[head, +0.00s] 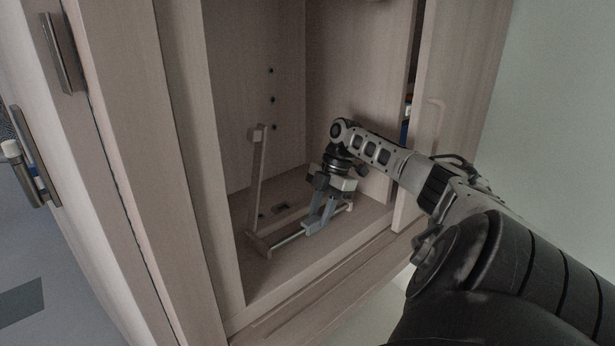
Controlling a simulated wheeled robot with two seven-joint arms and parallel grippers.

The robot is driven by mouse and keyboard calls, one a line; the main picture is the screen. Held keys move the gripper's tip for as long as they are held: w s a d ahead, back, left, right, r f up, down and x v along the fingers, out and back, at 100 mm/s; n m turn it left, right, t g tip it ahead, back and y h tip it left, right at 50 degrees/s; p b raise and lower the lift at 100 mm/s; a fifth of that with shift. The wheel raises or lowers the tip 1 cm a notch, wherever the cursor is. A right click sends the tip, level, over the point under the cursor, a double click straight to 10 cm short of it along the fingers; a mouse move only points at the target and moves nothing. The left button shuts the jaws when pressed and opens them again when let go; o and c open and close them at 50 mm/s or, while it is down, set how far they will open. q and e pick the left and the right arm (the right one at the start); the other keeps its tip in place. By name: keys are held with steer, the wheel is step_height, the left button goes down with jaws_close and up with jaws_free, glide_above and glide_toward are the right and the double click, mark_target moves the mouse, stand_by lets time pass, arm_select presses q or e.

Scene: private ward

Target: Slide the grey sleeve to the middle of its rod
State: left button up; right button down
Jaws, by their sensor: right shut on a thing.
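A rod stand sits on the floor of an open wooden cabinet. It has a tall thin upright (258,185) at its left, and a thin light rod (287,241) runs low from there toward the right. My right gripper (316,226) reaches down from the right, with its fingers at the rod, right of the rod's left end. It is shut on the grey sleeve, which the fingers mostly hide, so its outline is hard to tell. My left gripper is not in view.
The cabinet's left side wall (190,120) and right panel (455,110) flank the opening. The raised front edge (300,290) lies before the stand.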

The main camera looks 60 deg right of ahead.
steer(key=c, duration=1.1)
jaws_free()
steer(key=shift+p+v, duration=0.35)
steer(key=shift+v, duration=5.65)
steer(key=shift+a, duration=0.15)
